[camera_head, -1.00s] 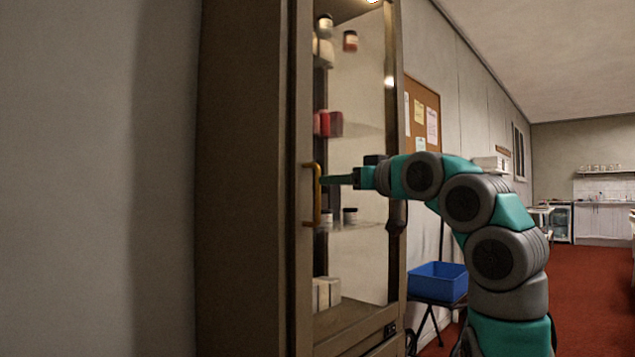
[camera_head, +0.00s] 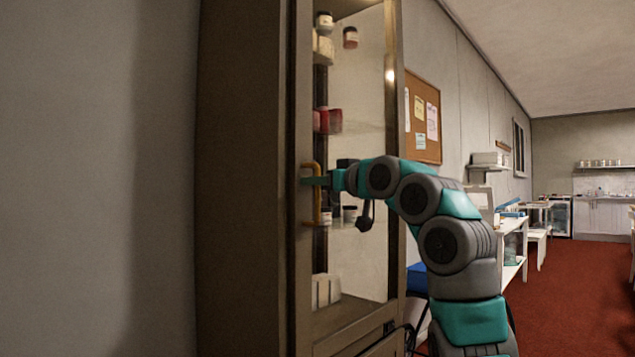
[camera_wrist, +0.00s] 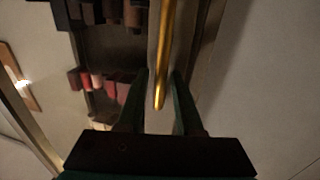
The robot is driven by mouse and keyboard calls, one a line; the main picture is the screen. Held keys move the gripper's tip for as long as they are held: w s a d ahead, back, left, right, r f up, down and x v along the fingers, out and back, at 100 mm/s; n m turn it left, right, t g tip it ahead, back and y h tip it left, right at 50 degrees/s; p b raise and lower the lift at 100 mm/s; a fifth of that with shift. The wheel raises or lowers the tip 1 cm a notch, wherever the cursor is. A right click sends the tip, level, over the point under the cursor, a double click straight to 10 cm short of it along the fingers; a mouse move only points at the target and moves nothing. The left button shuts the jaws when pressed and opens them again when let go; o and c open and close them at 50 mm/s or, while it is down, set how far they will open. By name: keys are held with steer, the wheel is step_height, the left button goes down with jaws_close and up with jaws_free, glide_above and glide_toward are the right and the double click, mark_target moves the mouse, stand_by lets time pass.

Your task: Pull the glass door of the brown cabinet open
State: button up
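The brown cabinet (camera_head: 240,180) stands at the left with its glass door (camera_head: 362,90) facing right; the door looks shut. A brass bar handle (camera_head: 317,208) runs upright on the left door frame, and it also shows in the wrist view (camera_wrist: 165,50). My gripper (camera_head: 312,181) reaches the handle at about its upper half. In the wrist view, my gripper's two fingers (camera_wrist: 158,85) lie on either side of the bar. Gaps show between the bar and both fingers, so the gripper is open around the handle.
Jars and red containers (camera_head: 328,121) stand on shelves behind the glass. A blue bin (camera_head: 416,279) is partly hidden behind my arm. White shelving (camera_head: 511,245) stands farther right. Red carpet (camera_head: 570,290) is clear at the right.

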jaws_close()
stand_by(1.1)
